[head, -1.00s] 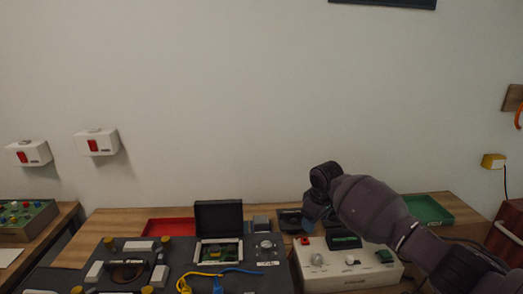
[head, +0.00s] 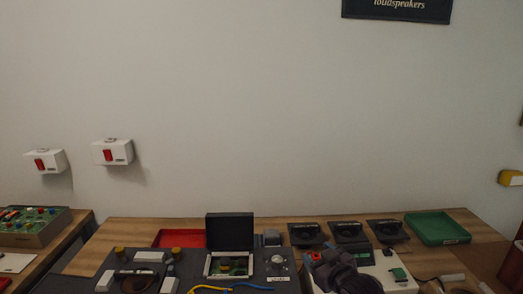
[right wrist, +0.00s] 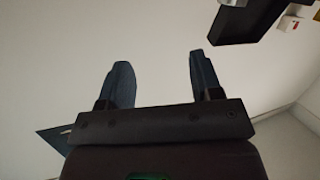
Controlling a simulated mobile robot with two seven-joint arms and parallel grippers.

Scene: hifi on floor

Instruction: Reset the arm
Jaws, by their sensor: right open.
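My right gripper (right wrist: 160,68) is open and empty in the right wrist view. Its two dark blue fingers are spread apart with only the pale wall behind them. In the head view, dark parts of my right arm show low, in front of the white box with knobs (head: 400,282); the fingers cannot be made out clearly there. My left gripper is in no view.
The wooden table holds a red tray (head: 165,240), an open black case (head: 230,230), several black units (head: 348,231) and a green tray (head: 437,228). Two white boxes (head: 112,152) hang on the wall.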

